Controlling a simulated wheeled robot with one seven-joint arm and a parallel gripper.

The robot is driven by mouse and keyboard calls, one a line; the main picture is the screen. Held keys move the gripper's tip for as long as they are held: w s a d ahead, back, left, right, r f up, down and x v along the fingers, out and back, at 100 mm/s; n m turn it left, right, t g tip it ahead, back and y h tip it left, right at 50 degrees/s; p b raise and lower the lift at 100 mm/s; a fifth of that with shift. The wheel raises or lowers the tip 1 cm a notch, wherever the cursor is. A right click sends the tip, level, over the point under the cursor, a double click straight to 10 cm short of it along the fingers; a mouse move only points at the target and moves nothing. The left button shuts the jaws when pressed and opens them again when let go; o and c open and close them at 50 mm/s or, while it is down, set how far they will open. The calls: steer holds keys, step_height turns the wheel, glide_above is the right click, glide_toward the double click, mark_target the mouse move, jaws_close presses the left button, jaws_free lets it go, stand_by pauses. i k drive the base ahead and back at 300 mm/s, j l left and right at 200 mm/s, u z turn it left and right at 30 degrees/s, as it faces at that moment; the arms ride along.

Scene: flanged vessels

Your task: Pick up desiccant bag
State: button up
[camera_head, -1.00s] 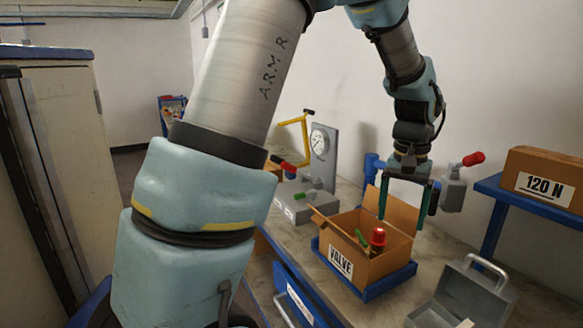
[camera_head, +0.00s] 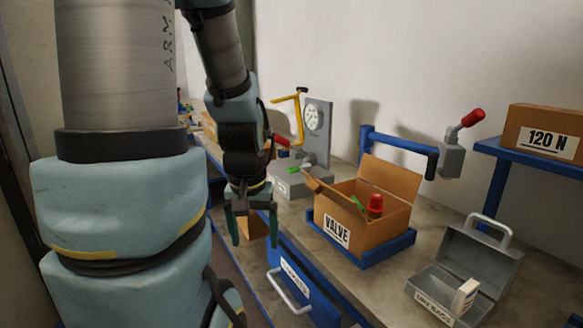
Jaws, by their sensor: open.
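The desiccant bag (camera_head: 465,297) looks like a small whitish packet. It stands in the front part of an open grey metal box (camera_head: 486,262) labelled "DRY BAGS", at the lower right of the head view. The box lid is raised and has a handle on top. My gripper (camera_head: 252,228) is open and empty. It points down left of the VALVE box, near the bench's front edge, well to the left of the desiccant bag. Its green fingers are apart.
An open cardboard box marked VALVE (camera_head: 352,230) with a red-capped part stands on a blue tray (camera_head: 372,256) between my gripper and the grey box. A gauge stand (camera_head: 316,135) is behind. A blue shelf at right holds a 120 N box (camera_head: 543,132). A blue drawer (camera_head: 300,290) is below.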

mark_target(465, 295)
steer(key=k+l+u, duration=0.7)
steer(key=k, duration=0.15)
steer(key=k+u, duration=0.4)
